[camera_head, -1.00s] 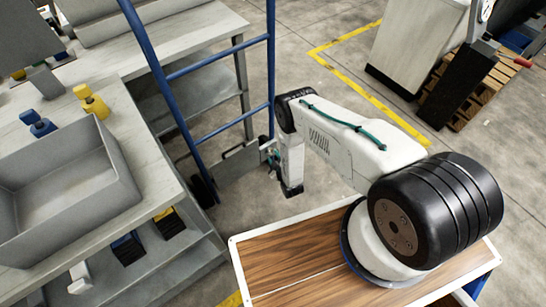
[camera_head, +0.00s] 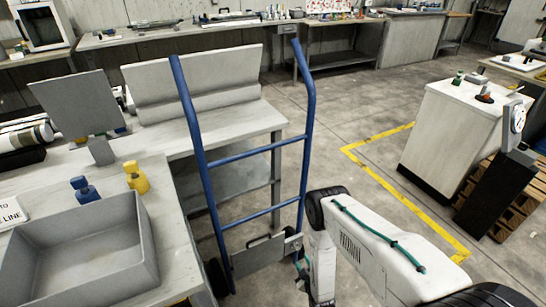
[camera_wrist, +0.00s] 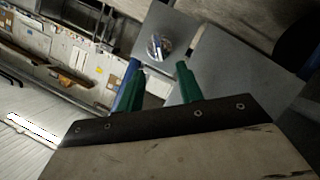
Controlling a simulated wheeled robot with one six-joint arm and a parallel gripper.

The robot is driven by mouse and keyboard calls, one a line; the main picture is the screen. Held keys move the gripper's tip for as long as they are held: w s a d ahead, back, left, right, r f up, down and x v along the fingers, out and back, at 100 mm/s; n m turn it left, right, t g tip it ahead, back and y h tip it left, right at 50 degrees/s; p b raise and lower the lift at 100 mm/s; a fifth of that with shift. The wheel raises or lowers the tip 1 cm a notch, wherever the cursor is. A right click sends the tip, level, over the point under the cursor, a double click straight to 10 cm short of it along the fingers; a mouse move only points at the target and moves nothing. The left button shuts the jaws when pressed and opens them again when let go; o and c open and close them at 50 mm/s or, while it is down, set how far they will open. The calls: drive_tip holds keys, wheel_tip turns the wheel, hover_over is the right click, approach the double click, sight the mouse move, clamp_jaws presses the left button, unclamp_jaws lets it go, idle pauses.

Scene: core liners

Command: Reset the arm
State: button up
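My arm (camera_head: 375,250) is white with a teal cable and stands at the lower right in the head view. It is bent, with its forearm hanging down at the left end. My gripper (camera_wrist: 159,70) shows in the wrist view as two green fingers set apart, with nothing seen between them. In the head view the gripper is small and partly hidden near the foot of a blue hand truck (camera_head: 245,154). A blue bar shows close to the left finger in the wrist view; I cannot tell whether they touch.
A workbench at the left carries a grey bin (camera_head: 150,240), a blue bottle (camera_head: 86,192) and a yellow bottle (camera_head: 137,178). A white cabinet (camera_head: 445,135) stands at the right near pallets (camera_head: 490,205). The floor between, with yellow lines (camera_head: 385,178), is clear.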

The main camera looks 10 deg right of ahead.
drive_tip(key=shift+f, duration=0.1)
drive_tip(key=s+f+m+g, duration=0.2)
drive_tip(key=s+f+g, duration=0.4)
drive_tip(key=f, duration=0.1)
wheel_tip(320, 180, up, 45)
drive_tip(key=d+m+g+h, duration=0.15)
drive_tip(key=m+g, duration=0.35)
drive_tip(key=g, duration=0.6)
drive_tip(key=s+r+t, duration=0.1)
drive_tip(key=s+r, duration=0.7)
drive_tip(key=r, duration=0.4)
drive_tip(key=s+d+r+m+t, duration=0.1)
drive_tip(key=s+r, duration=0.7)
drive_tip(key=r, duration=0.4)
drive_tip(key=s+d+r+t, duration=0.1)
drive_tip(key=s+r, duration=0.7)
drive_tip(key=r, duration=0.4)
drive_tip(key=shift+r+m+t, duration=0.35)
drive_tip(key=shift+m+t, duration=0.05)
